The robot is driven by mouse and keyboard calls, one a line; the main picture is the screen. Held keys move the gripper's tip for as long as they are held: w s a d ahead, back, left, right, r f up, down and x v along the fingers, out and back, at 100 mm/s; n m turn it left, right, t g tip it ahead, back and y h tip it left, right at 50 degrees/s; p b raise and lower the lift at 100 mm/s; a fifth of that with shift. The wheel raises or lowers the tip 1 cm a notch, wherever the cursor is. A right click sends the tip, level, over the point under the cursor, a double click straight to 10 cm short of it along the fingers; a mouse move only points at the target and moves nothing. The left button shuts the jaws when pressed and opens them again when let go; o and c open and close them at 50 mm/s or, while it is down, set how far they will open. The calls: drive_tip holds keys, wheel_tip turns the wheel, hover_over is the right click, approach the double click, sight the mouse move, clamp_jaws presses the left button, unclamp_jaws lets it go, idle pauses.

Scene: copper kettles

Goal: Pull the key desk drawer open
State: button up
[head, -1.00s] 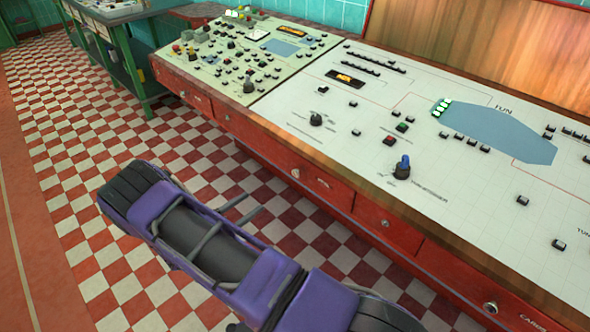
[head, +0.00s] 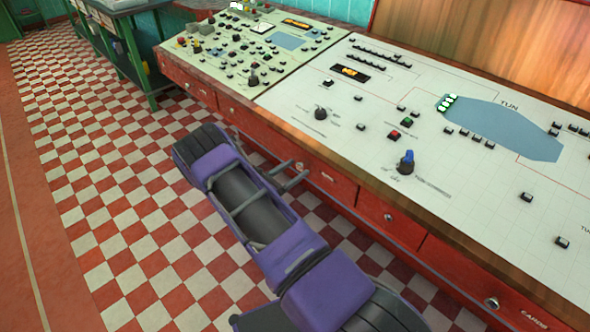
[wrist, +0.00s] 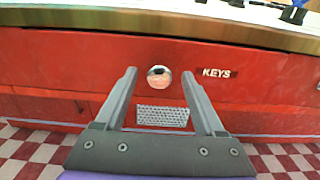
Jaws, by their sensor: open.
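The key desk drawer (wrist: 245,90) is a red front with a white "KEYS" label in the wrist view. Its round shiny knob (wrist: 159,77) is left of the label. The drawer front looks flush with the desk face. My gripper (wrist: 159,72) is open, with one finger on each side of the knob and a gap on both sides. I cannot tell how far past the knob the fingertips reach. In the head view my gripper (head: 293,173) is at the desk front, close to the drawer (head: 332,184), and the knob (head: 299,166) shows beside a finger.
The desk top (head: 350,110) with switches and levers overhangs the drawer row. Another red drawer with a knob (head: 388,217) is to the right. A green-framed table (head: 130,60) stands at the back left. The checkered floor (head: 110,200) is clear on the left.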

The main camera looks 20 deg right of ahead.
drive_tip(key=shift+w+d, duration=0.1)
drive_tip(key=shift+d, duration=0.15)
clamp_jaws()
idle(1.4)
